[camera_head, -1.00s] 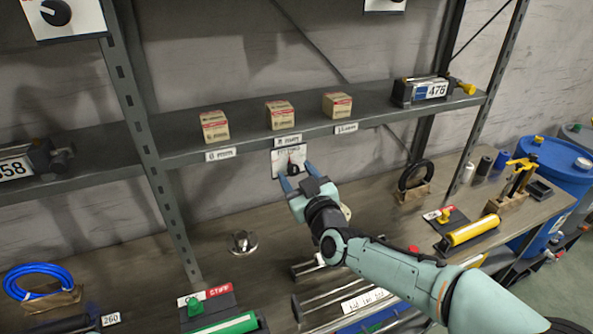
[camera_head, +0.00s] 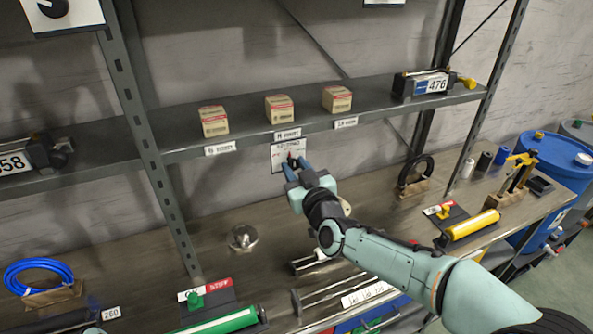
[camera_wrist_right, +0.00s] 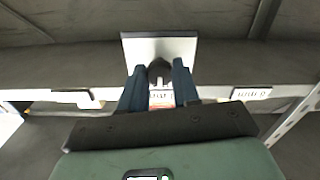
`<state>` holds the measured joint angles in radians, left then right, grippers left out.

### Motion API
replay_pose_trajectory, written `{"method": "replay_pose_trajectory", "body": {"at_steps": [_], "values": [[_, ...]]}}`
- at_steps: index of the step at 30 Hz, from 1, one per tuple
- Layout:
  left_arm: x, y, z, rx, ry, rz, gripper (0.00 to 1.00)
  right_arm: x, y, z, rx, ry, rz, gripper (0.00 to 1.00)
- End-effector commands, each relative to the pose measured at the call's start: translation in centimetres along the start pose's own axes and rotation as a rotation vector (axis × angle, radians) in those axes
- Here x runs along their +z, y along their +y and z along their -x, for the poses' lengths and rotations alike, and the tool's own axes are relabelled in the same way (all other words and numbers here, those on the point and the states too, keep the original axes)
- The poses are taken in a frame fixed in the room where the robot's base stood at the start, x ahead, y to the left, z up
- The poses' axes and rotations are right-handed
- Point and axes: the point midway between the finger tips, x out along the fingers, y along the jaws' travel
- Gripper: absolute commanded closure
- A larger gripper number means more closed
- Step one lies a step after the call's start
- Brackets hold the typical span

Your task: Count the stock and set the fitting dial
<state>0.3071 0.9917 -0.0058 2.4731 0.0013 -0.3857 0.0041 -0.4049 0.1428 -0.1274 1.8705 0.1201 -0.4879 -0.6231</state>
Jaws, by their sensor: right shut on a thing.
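My right gripper (camera_head: 294,167) is shut on the dark knob of a white dial plate (camera_head: 280,153) below the shelf's front edge. In the right wrist view the two blue fingers (camera_wrist_right: 159,84) flank the dark dial knob (camera_wrist_right: 159,68), with the plate (camera_wrist_right: 183,46) behind. Three small cardboard boxes stand apart on the shelf: a left one (camera_head: 214,121), a middle one (camera_head: 279,108) and a right one (camera_head: 337,99). Other dial plates show at the top left (camera_head: 62,14) and at the top edge (camera_head: 384,2). My left gripper is not in view.
The grey shelf (camera_head: 375,106) carries a counter reading 476 (camera_head: 432,85) at right and one reading 358 (camera_head: 16,163) at left. The bench below holds a blue hose coil (camera_head: 38,275), a metal knob (camera_head: 242,237) and a yellow cylinder (camera_head: 470,226). Blue drums (camera_head: 555,160) stand right.

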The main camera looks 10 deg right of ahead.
Motion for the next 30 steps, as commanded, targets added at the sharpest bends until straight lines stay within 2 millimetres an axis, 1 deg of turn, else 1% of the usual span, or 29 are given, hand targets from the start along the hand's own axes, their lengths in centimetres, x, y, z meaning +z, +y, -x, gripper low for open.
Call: {"method": "replay_pose_trajectory", "body": {"at_steps": [1,8,15,21,30], "values": [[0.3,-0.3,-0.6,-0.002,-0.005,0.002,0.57,0.2,0.0,0.1,0.002,0.002,-0.024,0.99],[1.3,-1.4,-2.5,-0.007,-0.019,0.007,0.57,0.3,0.0,0.1,0.003,0.002,-0.195,0.99],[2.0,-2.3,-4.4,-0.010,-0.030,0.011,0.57,0.3,0.0,0.1,0.002,0.003,-0.422,0.99],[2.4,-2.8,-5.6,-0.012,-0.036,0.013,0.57,0.2,0.0,0.0,0.001,0.003,-0.608,0.99],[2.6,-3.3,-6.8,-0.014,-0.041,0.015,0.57,0.1,0.0,0.0,0.000,0.002,-0.839,0.99]]}}
